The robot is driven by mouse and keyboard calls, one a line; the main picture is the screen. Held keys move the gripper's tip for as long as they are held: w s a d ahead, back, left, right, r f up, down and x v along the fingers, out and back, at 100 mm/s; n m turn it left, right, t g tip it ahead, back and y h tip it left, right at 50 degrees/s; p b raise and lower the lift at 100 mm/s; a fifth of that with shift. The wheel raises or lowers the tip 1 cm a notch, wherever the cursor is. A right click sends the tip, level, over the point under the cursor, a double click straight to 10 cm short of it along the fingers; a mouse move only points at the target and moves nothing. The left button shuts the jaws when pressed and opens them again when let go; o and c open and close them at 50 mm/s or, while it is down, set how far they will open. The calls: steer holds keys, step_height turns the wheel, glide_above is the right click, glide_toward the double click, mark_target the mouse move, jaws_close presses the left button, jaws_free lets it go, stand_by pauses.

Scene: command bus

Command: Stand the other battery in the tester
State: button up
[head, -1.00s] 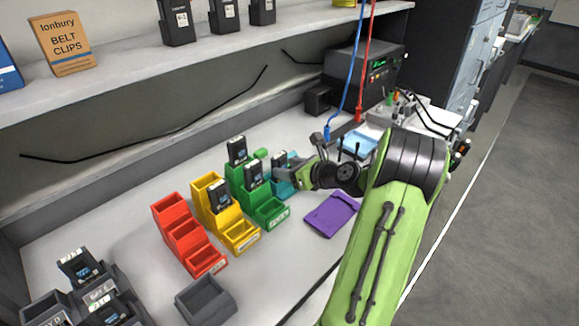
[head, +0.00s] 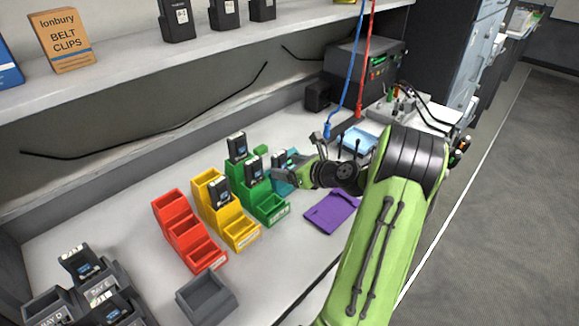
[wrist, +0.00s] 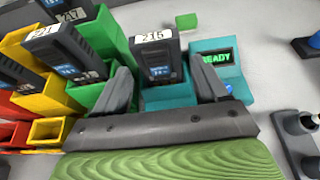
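The teal tester (wrist: 222,72) has a lit screen reading READY. A dark battery (wrist: 157,58), its label seeming to read 215, stands upright in the tester's teal holder. It also shows in the head view (head: 279,158). My gripper (wrist: 168,88) is open, with one finger on each side of this battery; the left finger looks closer to it. I cannot tell whether either finger touches it. Other dark batteries stand in the green bins, one at the back (head: 237,147) and one in front (head: 254,170), and one in the yellow bins (head: 219,192).
Red bins (head: 187,235) and an empty grey bin (head: 206,297) stand to the left. Grey bays with batteries (head: 95,285) are at the lower left. A purple pouch (head: 331,212) lies right of the green bins. A power supply with hanging leads (head: 375,65) stands behind.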

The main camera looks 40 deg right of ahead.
steer(key=shift+o, duration=0.7)
steer(key=shift+s, duration=0.1)
steer(key=p+v, duration=0.4)
steer(key=v, duration=1.1)
steer(key=shift+s+r+p, duration=0.2)
steer(key=shift+s+p, duration=0.05)
steer(key=shift+p, duration=0.1)
